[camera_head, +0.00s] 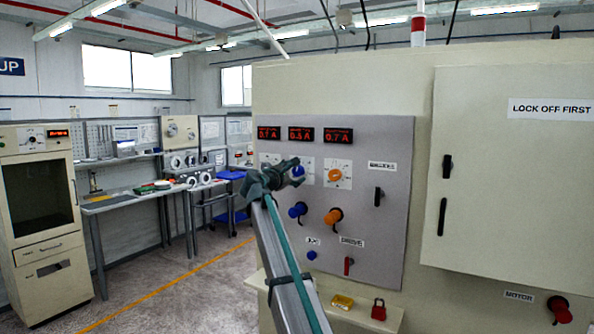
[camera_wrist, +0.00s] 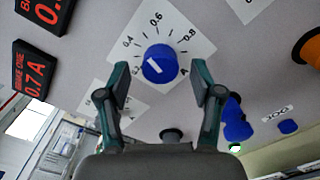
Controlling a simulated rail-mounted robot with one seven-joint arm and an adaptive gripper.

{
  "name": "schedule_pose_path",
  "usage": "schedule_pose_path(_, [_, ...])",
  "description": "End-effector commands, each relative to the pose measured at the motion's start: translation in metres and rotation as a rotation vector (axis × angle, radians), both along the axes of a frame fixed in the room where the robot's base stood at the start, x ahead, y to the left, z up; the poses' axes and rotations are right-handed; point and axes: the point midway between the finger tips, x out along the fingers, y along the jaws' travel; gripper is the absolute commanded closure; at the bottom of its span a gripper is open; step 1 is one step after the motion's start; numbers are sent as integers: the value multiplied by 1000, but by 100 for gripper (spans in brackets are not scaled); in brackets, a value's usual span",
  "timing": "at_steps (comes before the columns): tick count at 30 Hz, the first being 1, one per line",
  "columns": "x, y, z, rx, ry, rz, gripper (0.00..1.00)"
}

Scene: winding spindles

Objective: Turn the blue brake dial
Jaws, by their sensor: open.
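The blue dial (camera_wrist: 160,64) sits on a white scale plate marked 0.4, 0.6 and 0.8, with a white pointer line on its face. In the wrist view it lies between and just beyond the fingertips of my gripper (camera_wrist: 159,80). The fingers are apart, one on each side, with no clear contact. In the head view my gripper (camera_head: 282,176) is in front of the grey panel (camera_head: 385,240), and the blue dial (camera_head: 298,172) shows partly behind its tips. Red displays (camera_head: 300,133) above read about 0.7 A, 0.5 A and 0.7 A.
An orange dial (camera_head: 335,175) is right of the blue one. A blue knob (camera_head: 298,210) and an orange knob (camera_head: 334,216) stick out below. A blue button (camera_head: 311,255) and a red switch (camera_head: 348,266) are lower.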

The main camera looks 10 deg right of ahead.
Motion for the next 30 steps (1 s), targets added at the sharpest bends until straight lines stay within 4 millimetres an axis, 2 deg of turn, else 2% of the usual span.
schedule_pose_path(6, [16,-12,0,0,1,-1,34])
schedule_pose_path(17, [18,-14,-1,1,-1,0,36])
schedule_pose_path(27, [18,-14,-1,1,0,-1,92])
schedule_pose_path(30, [18,-14,-1,2,-1,-1,93])
